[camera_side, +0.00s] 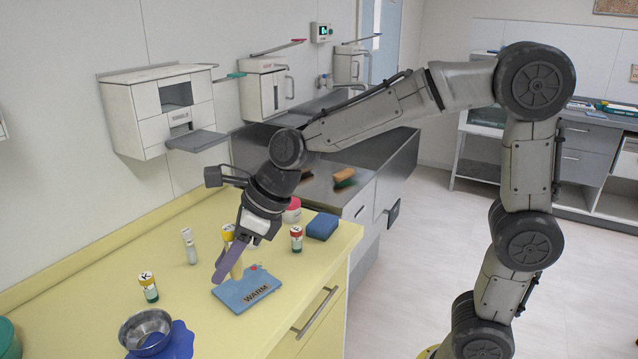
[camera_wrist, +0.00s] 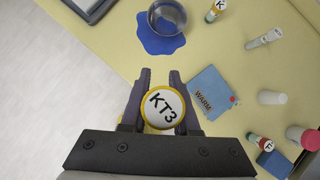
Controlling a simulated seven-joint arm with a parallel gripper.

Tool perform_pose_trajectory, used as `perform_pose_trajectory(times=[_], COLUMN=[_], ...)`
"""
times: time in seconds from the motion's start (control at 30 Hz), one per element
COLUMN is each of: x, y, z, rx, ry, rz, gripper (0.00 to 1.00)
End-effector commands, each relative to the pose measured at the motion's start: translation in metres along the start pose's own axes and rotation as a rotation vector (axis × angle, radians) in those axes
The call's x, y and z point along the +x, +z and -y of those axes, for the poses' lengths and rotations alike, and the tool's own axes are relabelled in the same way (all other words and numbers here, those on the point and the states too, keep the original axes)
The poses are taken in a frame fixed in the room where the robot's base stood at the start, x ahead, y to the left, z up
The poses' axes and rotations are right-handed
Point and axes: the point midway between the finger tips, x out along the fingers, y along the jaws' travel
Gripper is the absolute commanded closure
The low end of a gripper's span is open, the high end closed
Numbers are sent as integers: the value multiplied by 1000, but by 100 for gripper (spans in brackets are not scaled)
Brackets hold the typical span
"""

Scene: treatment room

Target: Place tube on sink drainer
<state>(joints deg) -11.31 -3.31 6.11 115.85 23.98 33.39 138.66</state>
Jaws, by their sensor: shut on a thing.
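My gripper (camera_side: 228,264) is shut on a tube with a round white cap marked KT3 (camera_wrist: 162,106) and a yellow rim. The wrist view looks down on this cap between the two purple fingers. The grey sink unit (camera_side: 322,188) stands beyond the counter's far end. My arm hides part of it, and I cannot clearly make out its drainer.
Several other tubes stand on the counter, including one marked K (camera_side: 149,287) and a red-capped one (camera_side: 296,239). A red-lidded jar (camera_side: 292,211) and blue block (camera_side: 322,227) are near the far end. A metal bowl (camera_side: 146,332) is at the near left. A sponge (camera_side: 344,177) is on the sink unit.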

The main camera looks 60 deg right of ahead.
Motion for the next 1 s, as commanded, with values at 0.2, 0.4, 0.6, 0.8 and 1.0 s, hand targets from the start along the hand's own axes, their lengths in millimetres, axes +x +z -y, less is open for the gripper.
perform_pose_trajectory(times=[0.2,0.4,0.6,0.8,1.0], x=[-11,-29,-55,-86,-113], y=[7,-16,-59,-121,-188], z=[108,204,288,359,405], rx=[177,333,481,624,748], ry=[-114,-214,-309,-401,-479], rz=[0,-1,-1,0,-1], gripper=[100,100,100,100,100])
